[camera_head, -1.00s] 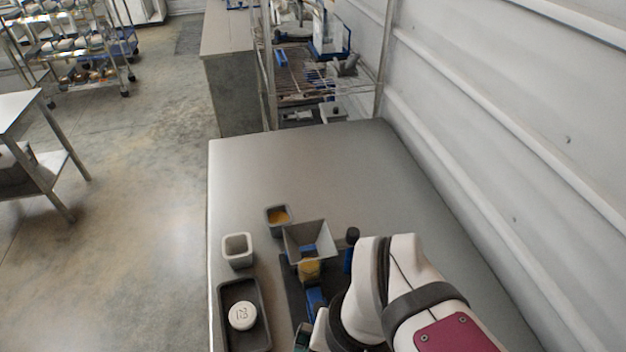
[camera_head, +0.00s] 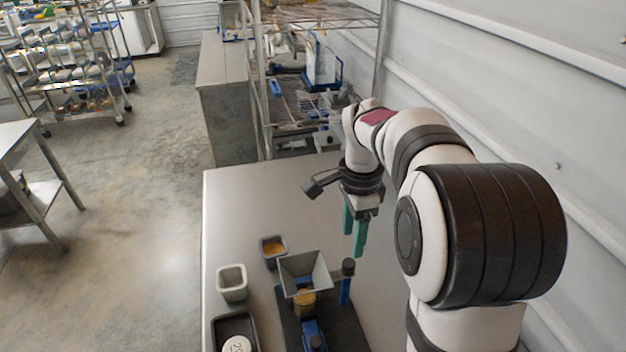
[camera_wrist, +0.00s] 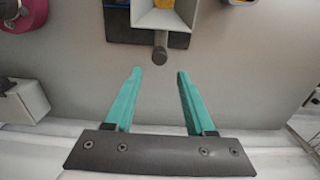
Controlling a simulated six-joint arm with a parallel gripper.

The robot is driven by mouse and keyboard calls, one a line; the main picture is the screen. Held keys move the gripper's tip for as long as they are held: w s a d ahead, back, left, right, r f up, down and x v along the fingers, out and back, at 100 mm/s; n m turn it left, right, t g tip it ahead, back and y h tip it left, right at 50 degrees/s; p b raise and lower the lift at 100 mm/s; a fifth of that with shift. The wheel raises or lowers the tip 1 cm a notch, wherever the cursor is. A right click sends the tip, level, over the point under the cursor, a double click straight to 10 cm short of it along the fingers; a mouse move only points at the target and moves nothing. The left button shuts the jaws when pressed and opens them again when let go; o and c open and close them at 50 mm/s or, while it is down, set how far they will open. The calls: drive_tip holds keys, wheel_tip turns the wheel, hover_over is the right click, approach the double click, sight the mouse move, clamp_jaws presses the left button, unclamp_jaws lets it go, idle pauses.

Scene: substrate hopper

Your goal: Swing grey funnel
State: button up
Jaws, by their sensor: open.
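The grey funnel (camera_head: 304,276) is a square, open-topped hopper on a dark base (camera_head: 343,332) at the front of the table. A dark knob (camera_head: 348,267) on a blue post (camera_head: 344,291) stands at its right. My gripper (camera_head: 354,240) is open and empty, with green fingers pointing down, above the table behind and to the right of the funnel. In the wrist view the funnel (camera_wrist: 166,20) is cut by the top edge. The dark knob (camera_wrist: 160,50) lies ahead of the gap between my fingertips (camera_wrist: 158,72), apart from them.
A yellow-brown piece (camera_head: 304,303) sits below the funnel's front. A dark cup (camera_head: 273,251) with yellow contents and a white cup (camera_head: 232,283) stand to the left. A dark tray (camera_head: 236,323) holds a white round weight. A wall runs along the right; the table's back is clear.

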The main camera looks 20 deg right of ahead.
sight(349, 262)
wheel_tip(349, 262, down, 8)
drive_tip(key=shift+f, duration=0.15)
drive_tip(key=n, duration=0.3)
drive_tip(key=shift+n, duration=0.4)
drive_tip(key=n, duration=0.5)
drive_tip(key=shift+n, duration=0.4)
drive_tip(key=n, duration=0.8)
clamp_jaws()
